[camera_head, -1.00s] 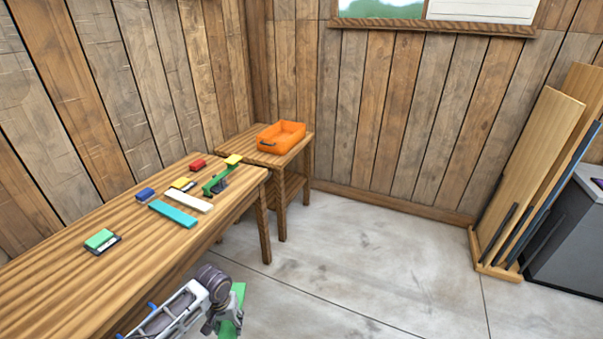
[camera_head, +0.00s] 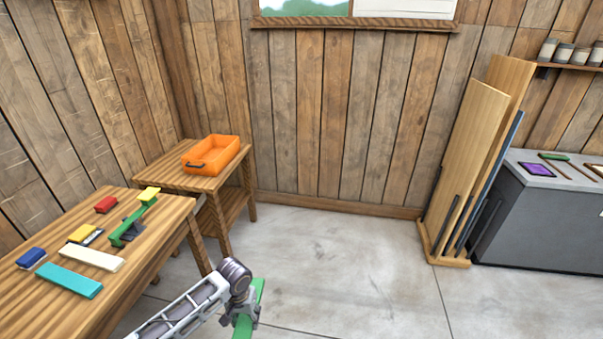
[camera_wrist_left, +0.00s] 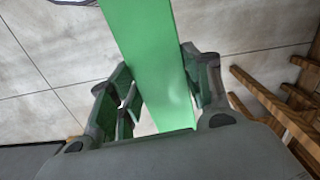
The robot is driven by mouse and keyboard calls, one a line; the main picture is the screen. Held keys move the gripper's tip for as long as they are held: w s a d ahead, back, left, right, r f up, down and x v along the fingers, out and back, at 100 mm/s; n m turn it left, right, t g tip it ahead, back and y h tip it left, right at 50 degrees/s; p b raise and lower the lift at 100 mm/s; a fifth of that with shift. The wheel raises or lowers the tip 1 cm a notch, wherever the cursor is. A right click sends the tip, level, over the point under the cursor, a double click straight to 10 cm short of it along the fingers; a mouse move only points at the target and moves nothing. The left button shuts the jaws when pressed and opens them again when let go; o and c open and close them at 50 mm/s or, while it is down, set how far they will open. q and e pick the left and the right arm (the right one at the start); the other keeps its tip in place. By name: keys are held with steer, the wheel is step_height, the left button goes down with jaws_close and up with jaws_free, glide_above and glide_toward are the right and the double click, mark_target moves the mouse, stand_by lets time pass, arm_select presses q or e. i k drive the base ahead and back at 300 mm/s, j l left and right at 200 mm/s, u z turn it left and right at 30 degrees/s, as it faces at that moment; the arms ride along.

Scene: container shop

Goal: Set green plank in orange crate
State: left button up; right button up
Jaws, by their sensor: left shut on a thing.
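My left gripper (camera_head: 243,312) is shut on the green plank (camera_head: 257,290), low in the head view and over the floor, to the right of the long table. In the left wrist view the plank (camera_wrist_left: 155,60) runs between the two fingers (camera_wrist_left: 160,95) and out of the top of the picture. The orange crate (camera_head: 211,154) stands on a small wooden table at the back left, well beyond the gripper. Its front wall has a dark handle, and its inside is only partly visible. My right gripper is in no view.
The long table (camera_head: 120,285) at the left holds a teal plank (camera_head: 68,280), a white plank (camera_head: 92,258), a green tool (camera_head: 130,225) and several small coloured blocks. The small table (camera_head: 200,182) stands behind it. Leaning boards (camera_head: 468,150) and a grey cabinet (camera_head: 540,225) are at the right. The middle floor is clear.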

mark_target(213, 154)
steer(key=i+z, duration=0.1)
steer(key=i, duration=0.6)
steer(key=i+l+u, duration=0.15)
steer(key=i, duration=0.5)
steer(key=i+l+u, duration=0.1)
steer(key=i+u, duration=0.15)
steer(key=i, duration=0.15)
steer(key=i+l+u, duration=0.25)
steer(key=i, duration=0.15)
steer(key=i+l+u, duration=0.15)
steer(key=i+u, duration=0.15)
steer(key=i, duration=0.1)
